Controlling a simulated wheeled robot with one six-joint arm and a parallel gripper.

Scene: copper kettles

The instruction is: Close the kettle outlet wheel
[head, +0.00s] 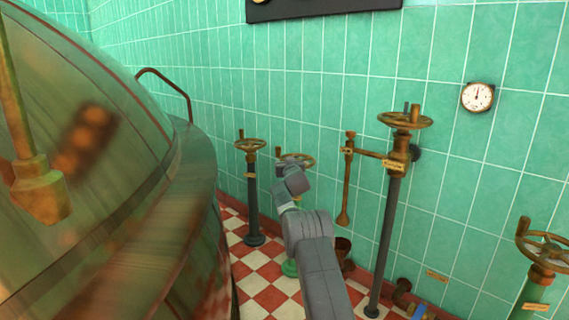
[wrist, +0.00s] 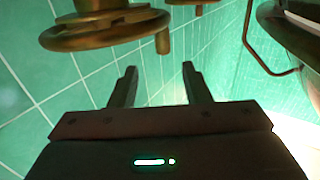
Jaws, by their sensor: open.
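Several brass valve wheels show in the head view, and their tags are too small to read, so I cannot tell which is the kettle outlet wheel. One wheel (head: 250,144) tops a dark post by the kettle. Another wheel (head: 304,161) is partly hidden behind my gripper (head: 290,163). A higher wheel (head: 405,121) is on a tall dark post, and one more (head: 545,248) is at the right edge. In the wrist view a wheel with a peg handle (wrist: 105,30) is close, at upper left. My gripper (wrist: 160,80) is open, with nothing between its fingers.
The large copper kettle (head: 95,150) fills the left side. A side pipe (head: 372,153) joins the tall post to a hanging brass rod (head: 346,185). A gauge (head: 477,97) is on the green tiled wall. Checkered floor (head: 262,275) shows between kettle and posts.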

